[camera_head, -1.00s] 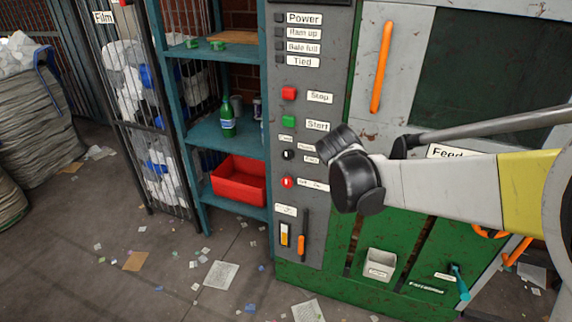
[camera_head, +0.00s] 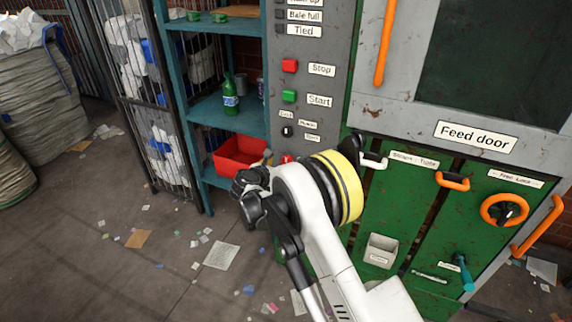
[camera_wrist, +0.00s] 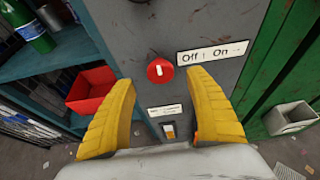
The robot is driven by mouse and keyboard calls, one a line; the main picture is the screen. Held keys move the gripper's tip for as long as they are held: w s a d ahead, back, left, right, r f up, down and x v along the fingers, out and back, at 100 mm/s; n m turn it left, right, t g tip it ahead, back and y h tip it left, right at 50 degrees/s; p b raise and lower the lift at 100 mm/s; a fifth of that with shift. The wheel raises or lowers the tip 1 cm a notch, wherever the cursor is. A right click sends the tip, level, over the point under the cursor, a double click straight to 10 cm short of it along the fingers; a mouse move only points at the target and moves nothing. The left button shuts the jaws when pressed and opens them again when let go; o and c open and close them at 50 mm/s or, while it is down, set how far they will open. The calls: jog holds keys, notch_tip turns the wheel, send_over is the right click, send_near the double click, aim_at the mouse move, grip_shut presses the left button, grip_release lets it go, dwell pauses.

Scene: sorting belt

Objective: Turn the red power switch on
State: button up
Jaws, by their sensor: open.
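The red power switch (camera_wrist: 160,70) is a round knob with a short white mark, roughly upright in the wrist view. It sits on the grey control panel (camera_wrist: 210,25), left of a white "Off / On" label (camera_wrist: 212,53). In the head view only a bit of the red switch (camera_head: 287,159) shows above my arm. My gripper (camera_wrist: 161,84) is open, its two yellow fingers on either side below the knob in the wrist view. Nothing is between the fingers. I cannot tell whether they touch the knob; they look apart from it.
A red stop button (camera_head: 290,66) and green start button (camera_head: 289,96) are higher on the panel. A small orange-lit rocker (camera_wrist: 169,130) is below the knob. The blue shelf (camera_head: 205,110) with a red bin (camera_wrist: 92,88) and green bottle (camera_head: 230,96) stands left.

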jog(key=b+x, duration=0.1)
jog(key=x, duration=0.5)
jog(key=shift+b, duration=0.4)
jog(key=c, duration=1.2)
